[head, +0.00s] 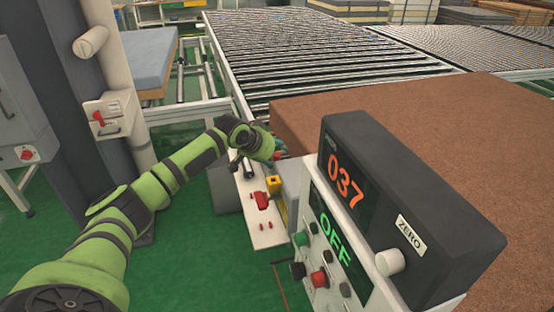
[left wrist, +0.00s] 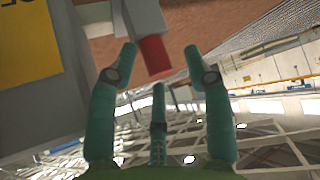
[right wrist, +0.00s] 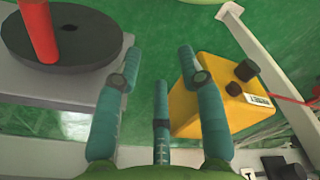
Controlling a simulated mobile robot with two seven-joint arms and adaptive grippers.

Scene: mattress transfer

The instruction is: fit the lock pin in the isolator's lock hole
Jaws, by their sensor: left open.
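My left gripper (head: 277,149) is beside the near left corner of the brown mattress, by the conveyor's end. In the left wrist view its fingers (left wrist: 160,70) are spread and empty, with a red cylinder (left wrist: 153,56) on a pale grey fitting just beyond and between the fingertips. I cannot tell whether they touch, or whether this is the lock pin. A white box with a red handle (head: 98,117), possibly the isolator, is on the post at left; no lock hole can be made out. My right gripper (right wrist: 150,75) is open and empty, seen only in its wrist view.
A white shelf (head: 273,238) holds a yellow block (head: 273,184), a red item (head: 262,200) and small red pegs. A console (head: 400,205) stands at right. In the right wrist view are a black disc with a red post (right wrist: 40,30) and a yellow box (right wrist: 205,100).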

